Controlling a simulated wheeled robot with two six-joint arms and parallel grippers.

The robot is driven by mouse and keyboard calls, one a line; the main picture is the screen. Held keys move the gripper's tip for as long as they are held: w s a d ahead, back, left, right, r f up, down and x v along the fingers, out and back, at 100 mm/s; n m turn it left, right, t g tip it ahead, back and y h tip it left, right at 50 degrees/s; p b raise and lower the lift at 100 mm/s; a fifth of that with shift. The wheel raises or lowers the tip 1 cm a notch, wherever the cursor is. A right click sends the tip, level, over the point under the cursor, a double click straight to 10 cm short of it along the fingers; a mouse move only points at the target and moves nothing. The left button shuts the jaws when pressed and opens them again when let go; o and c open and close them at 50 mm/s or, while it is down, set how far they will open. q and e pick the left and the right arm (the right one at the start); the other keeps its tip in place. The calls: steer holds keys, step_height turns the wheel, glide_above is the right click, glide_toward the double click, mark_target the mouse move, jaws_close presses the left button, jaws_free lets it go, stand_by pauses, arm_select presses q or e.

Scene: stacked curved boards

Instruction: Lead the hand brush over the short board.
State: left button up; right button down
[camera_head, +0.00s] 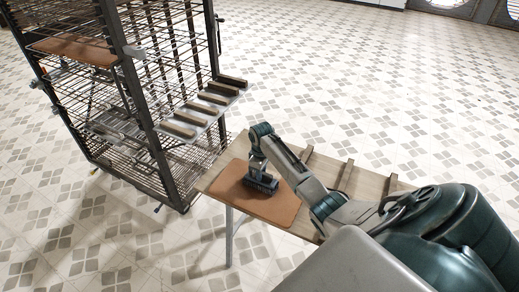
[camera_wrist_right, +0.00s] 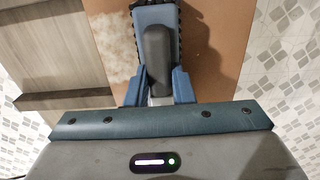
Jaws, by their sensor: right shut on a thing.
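The short board (camera_head: 240,196) is a brown, round-cornered board lying flat at the left end of a wooden table. It also fills the upper middle of the right wrist view (camera_wrist_right: 215,50), with a pale dusty patch at its upper left. The hand brush (camera_head: 262,182) is blue-grey with dark bristles and stands over the board. My right gripper (camera_head: 257,164) is shut on the brush's dark handle (camera_wrist_right: 157,55), one blue finger on each side. The brush hides part of the board, and whether its bristles touch is unclear. My left gripper is not in view.
The wooden table (camera_head: 375,184) has raised cross slats right of the board. A dark wire rack (camera_head: 165,130) stands close at the left, holding another brown board (camera_head: 75,48) high up. A ledge with several bars (camera_head: 205,108) juts from it toward the table. Tiled floor beyond is clear.

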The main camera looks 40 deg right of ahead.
mark_target(268, 175)
steer(key=shift+s+d+p, duration=0.35)
steer(key=shift+s+p, duration=0.15)
steer(key=shift+s, duration=0.25)
steer(key=shift+s+d+f, duration=0.15)
steer(key=shift+s+d, duration=0.1)
steer(key=shift+s, duration=0.4)
steer(key=shift+w+d+b, duration=0.35)
steer(key=shift+w+d, duration=0.05)
steer(key=shift+d, duration=0.45)
steer(key=shift+w+d+b, duration=0.35)
steer(key=shift+d, duration=0.5)
steer(key=shift+w, duration=0.1)
steer(key=shift+w+a+b, duration=0.3)
steer(key=shift+w+a, duration=0.05)
steer(key=shift+w, duration=0.25)
steer(key=shift+w+a+b, duration=0.25)
steer(key=shift+w+a, duration=0.1)
steer(key=shift+w, duration=0.25)
